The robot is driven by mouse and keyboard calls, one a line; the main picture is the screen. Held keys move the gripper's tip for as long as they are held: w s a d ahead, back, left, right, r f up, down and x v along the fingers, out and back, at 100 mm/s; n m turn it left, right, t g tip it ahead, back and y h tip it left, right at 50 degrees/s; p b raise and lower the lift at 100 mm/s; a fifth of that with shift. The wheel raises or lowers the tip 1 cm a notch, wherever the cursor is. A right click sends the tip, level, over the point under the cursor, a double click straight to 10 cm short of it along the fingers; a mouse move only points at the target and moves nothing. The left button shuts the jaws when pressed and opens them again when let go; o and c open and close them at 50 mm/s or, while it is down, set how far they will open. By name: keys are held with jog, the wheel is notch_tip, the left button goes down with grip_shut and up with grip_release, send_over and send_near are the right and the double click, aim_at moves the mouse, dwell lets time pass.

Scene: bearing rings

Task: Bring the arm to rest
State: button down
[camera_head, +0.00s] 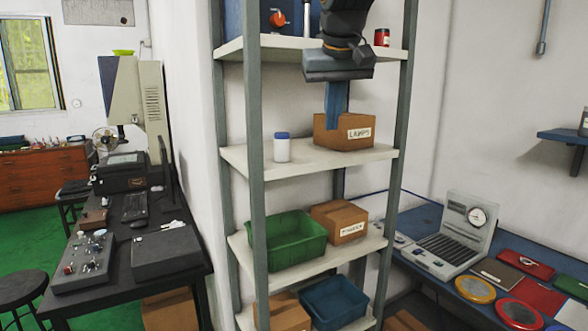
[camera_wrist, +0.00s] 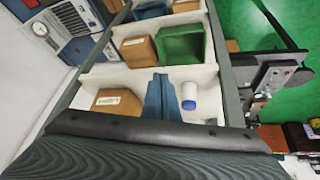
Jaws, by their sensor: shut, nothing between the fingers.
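My gripper (camera_head: 336,112) hangs down from my arm in front of the shelf rack, with its blue fingers shut together and nothing between them. Its fingertips are at about the height of a cardboard box (camera_head: 344,131) labelled LAMPS on the shelf behind. In the wrist view my gripper (camera_wrist: 157,78) points toward the shelves, between the labelled box (camera_wrist: 117,104) and a white jar with a blue lid (camera_wrist: 188,97). I cannot tell whether the fingers touch the box.
The metal rack's posts (camera_head: 255,200) stand close to my arm. A green bin (camera_head: 285,240) and another box (camera_head: 339,222) sit on the shelf below. A blue bench (camera_head: 425,215) with a gauge case (camera_head: 465,226) is at the right. A dark desk (camera_head: 165,225) is at the left.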

jog(key=s+d+f+g+b, duration=0.1)
jog(key=s+d+f, duration=0.1)
jog(key=f, duration=0.7)
jog(key=s+d+f+g+b, duration=0.1)
jog(key=d+f, duration=0.2)
jog(key=f, duration=0.7)
jog(key=s+d+f+g+b, duration=0.1)
jog(key=s+d+f+b, duration=0.1)
jog(key=s+f, duration=0.7)
jog(key=s+d+f+m+g+b, duration=0.1)
jog(key=s+d+f, duration=0.3)
jog(key=s+f, duration=0.5)
notch_tip(320, 180, down, 8)
jog(key=shift+r+m+g+b, duration=0.1)
jog(key=shift+m+g+b, duration=0.2)
jog(key=shift+b, duration=0.15)
